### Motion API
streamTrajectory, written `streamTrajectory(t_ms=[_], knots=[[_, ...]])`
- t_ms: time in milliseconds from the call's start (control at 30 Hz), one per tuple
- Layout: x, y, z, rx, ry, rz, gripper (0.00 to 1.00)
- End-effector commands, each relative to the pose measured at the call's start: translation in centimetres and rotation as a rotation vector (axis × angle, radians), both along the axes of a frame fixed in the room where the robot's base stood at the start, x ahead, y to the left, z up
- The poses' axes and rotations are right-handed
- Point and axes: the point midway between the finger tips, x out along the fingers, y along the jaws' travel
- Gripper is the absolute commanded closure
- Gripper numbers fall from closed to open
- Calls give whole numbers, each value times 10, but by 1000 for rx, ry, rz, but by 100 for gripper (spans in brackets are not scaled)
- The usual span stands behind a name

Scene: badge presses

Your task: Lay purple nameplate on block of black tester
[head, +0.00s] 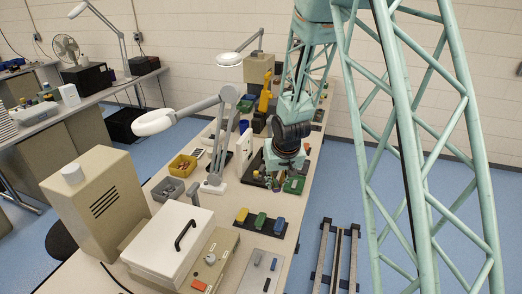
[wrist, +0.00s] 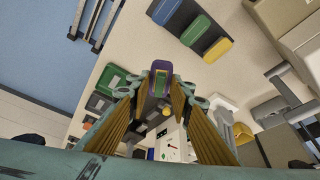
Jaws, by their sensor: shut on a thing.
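My gripper (wrist: 160,88) is shut on the purple nameplate (wrist: 161,67), which shows between the fingertips in the wrist view as a small purple piece with a dark green middle. In the head view my gripper (head: 284,182) is over the far half of the long bench, and the nameplate cannot be made out there. Below the fingers in the wrist view is a dark device with a yellow knob (wrist: 164,105), beside a white panel with a red button (wrist: 171,144). The fingers hide part of them. I cannot tell for certain which device is the black tester or where its block is.
A black base with yellow, green and blue blocks (head: 261,222) lies nearer on the bench. A green tray (head: 294,186) is close to my gripper. A white lamp (head: 155,122), a yellow bin (head: 182,165) and a white-lidded box (head: 165,238) stand to the left.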

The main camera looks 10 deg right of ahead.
Motion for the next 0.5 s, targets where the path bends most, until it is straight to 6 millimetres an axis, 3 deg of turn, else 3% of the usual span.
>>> streamTrajectory(t_ms=[267,500], knots=[[36,3,-5,8,10,-45,90],[89,5,-12,15,20,-122,90]])
